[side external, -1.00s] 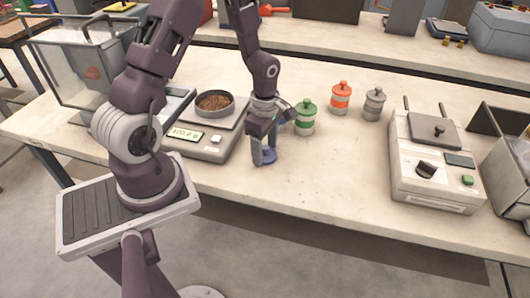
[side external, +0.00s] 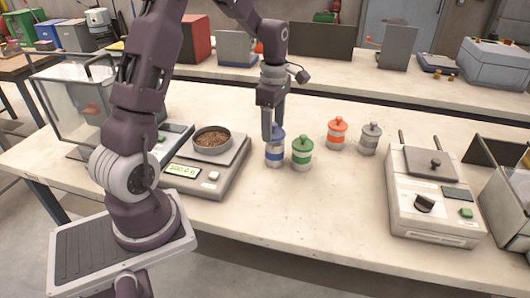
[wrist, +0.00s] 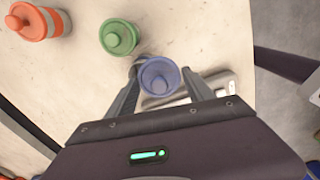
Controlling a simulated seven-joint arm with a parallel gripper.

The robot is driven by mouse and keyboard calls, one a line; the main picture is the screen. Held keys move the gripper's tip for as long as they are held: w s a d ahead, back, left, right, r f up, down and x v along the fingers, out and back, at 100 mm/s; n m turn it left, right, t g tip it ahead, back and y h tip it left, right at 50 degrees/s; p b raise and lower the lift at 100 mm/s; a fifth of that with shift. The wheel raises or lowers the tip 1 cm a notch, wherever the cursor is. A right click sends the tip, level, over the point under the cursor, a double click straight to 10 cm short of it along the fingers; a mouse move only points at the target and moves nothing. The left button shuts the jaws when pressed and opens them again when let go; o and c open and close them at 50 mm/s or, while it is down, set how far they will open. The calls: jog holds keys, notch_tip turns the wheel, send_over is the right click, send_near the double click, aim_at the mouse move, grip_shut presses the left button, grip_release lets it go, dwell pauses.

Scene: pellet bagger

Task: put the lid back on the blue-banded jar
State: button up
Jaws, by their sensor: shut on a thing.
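The blue-banded jar (side external: 275,158) stands on the bench between the scale and the green-banded jar. Its blue lid (side external: 279,133) is at the top of the jar, held by my gripper (side external: 273,136). In the wrist view the round blue lid (wrist: 160,77) with its knob lies between my two fingers (wrist: 162,84). The lid hides nearly all of the jar there. The lid looks level and in line with the jar. I cannot tell whether it touches the rim or hovers just above it.
The green-banded jar (side external: 302,155) stands close on the right. The orange (side external: 337,133) and grey (side external: 370,138) jars are behind. The scale (side external: 208,172) with a pan of pellets (side external: 212,141) is on the left, and a sealer machine (side external: 432,200) is on the right. The front of the bench is clear.

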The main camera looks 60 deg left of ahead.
aim_at(275, 130)
jog(key=w+a, duration=0.1)
jog(key=w+a+r, duration=0.1)
jog(key=shift+w+a+r, duration=0.15)
jog(key=shift+a+r, duration=0.15)
jog(key=shift+a, duration=0.1)
jog(key=shift+n, duration=0.3)
jog(key=shift+w+a+f, duration=0.1)
jog(key=shift+f, duration=1.45)
jog(key=shift+w+a+f, duration=0.1)
jog(key=shift+f, duration=1.4)
jog(key=shift+f, duration=0.15)
jog(key=o, duration=1.7)
notch_tip(275, 130, up, 7)
